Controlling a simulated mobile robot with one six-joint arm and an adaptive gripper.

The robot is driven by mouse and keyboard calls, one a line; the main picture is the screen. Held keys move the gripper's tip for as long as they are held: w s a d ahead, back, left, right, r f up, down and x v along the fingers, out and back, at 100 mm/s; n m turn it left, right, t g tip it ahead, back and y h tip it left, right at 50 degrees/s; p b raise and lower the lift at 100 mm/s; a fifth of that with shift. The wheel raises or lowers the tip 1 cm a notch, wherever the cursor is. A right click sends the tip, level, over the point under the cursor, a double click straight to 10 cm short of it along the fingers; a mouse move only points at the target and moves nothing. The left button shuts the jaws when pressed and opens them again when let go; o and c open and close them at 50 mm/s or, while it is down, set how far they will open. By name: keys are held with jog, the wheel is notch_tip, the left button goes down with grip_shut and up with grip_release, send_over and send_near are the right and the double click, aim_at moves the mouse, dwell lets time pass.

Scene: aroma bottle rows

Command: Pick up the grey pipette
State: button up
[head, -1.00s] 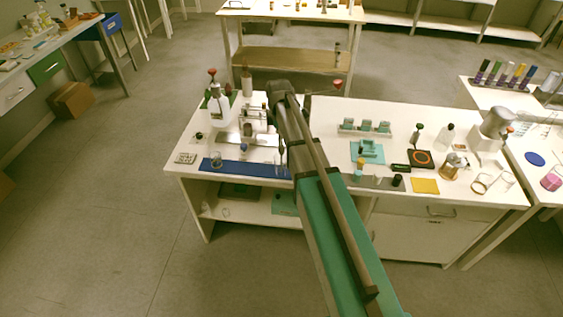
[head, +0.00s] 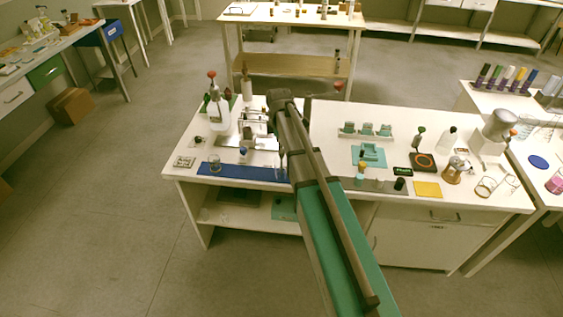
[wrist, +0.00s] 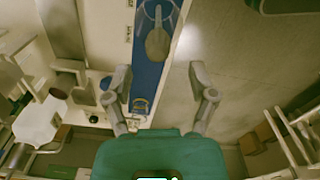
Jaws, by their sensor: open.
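A grey, rounded, elongated object (wrist: 157,43) shows in the wrist view over the blue mat, near the top of the picture. It may be the grey pipette, but its shape is not clear enough to be sure. In the head view my arm covers that part of the bench. My gripper (wrist: 158,68) is open and empty, with one finger on each side of the blue mat (wrist: 148,76) in the wrist view. The grey object lies ahead of and between the fingertips, apart from both. The blue mat (head: 240,171) also shows in the head view, along the bench's front edge.
A glass beaker (head: 214,162) stands at the mat's left end. A white bottle (head: 219,117) with a red top stands behind it. Open floor (head: 100,240) lies in front.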

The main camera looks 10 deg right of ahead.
jog(key=shift+w+d+f+b, duration=0.1)
jog(key=shift+d+f+b, duration=0.05)
jog(key=shift+f+b, duration=0.65)
jog(key=shift+d+f+b, duration=0.15)
jog(key=shift+f+b, duration=0.5)
jog(key=shift+f, duration=0.2)
jog(key=shift+f+b, duration=0.9)
jog(key=c, duration=0.7)
